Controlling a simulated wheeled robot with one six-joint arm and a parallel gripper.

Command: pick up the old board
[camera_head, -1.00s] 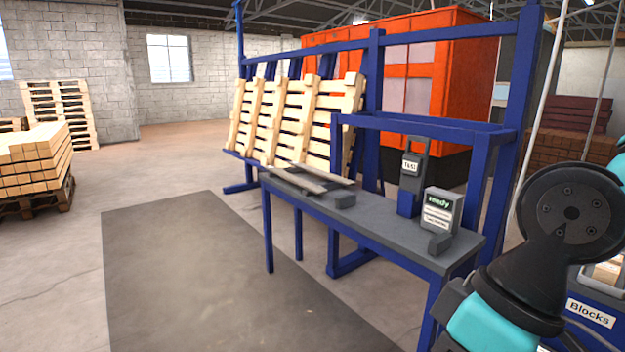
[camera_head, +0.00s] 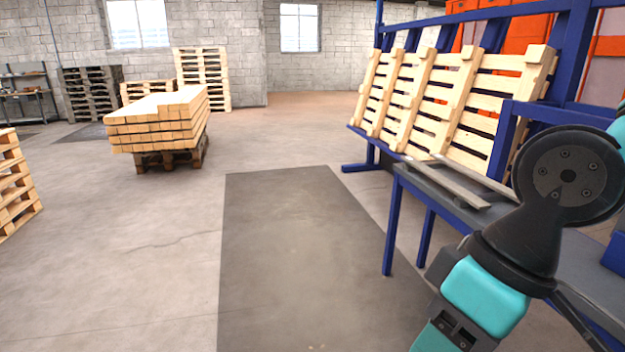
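My arm crosses the right side of the picture and hides much of the bench and perhaps the boards' right ends. My gripper does not show in this view.
A pale pallet (camera_head: 432,101) leans on the blue gantry frame (camera_head: 388,138) behind the bench. A timber stack (camera_head: 160,125) stands on a pallet at left. Another pallet (camera_head: 12,190) is at the left edge. The dark floor mat (camera_head: 290,260) is clear.

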